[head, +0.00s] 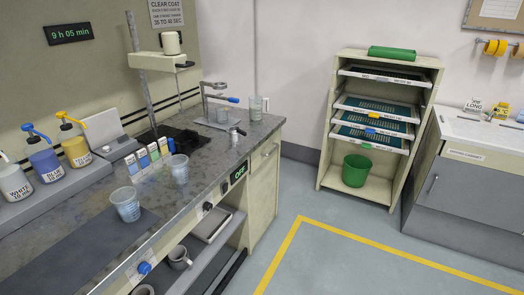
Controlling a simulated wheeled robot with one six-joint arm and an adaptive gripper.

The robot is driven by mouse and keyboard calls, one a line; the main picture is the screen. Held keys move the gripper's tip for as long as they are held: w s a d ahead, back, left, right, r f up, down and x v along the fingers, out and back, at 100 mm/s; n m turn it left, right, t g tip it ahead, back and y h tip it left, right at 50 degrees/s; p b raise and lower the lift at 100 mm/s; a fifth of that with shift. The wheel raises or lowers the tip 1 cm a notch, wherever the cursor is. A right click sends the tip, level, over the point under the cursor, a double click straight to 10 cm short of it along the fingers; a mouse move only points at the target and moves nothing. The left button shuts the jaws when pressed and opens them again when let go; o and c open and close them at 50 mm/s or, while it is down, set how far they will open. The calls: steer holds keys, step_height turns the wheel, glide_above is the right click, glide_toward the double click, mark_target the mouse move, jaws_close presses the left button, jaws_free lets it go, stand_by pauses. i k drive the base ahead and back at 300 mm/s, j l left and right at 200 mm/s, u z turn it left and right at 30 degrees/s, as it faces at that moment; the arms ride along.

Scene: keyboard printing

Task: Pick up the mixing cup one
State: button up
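Two clear cups with markings stand on the grey counter (85,200). The nearer cup (125,205) stands upright at the edge of a dark mat (72,257). The other cup (178,169) stands farther back, close to a row of small coloured boxes. No number is readable on either, so I cannot tell which is mixing cup one. Both look empty. My gripper is not in view.
Pump bottles (43,160) line the counter's left. A stand mixer (171,45), a small lever press (215,98) and a clear jug (255,107) stand farther back. A shelf rack (335,125) holds screens and a green bin (356,170). The floor in front is clear.

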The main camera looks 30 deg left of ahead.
mark_target(180, 170)
steer(key=i+j+z, duration=0.1)
steer(key=i+z, duration=0.35)
steer(key=i, duration=0.55)
steer(key=i+u, duration=0.25)
steer(key=i+l+u, duration=0.25)
steer(key=l+u, duration=0.1)
steer(key=u, duration=0.3)
steer(key=i+l+u, duration=0.1)
steer(key=u, duration=0.3)
steer(key=l+u, duration=0.15)
steer(key=u, duration=0.3)
steer(key=l+u, duration=0.15)
steer(key=u, duration=0.25)
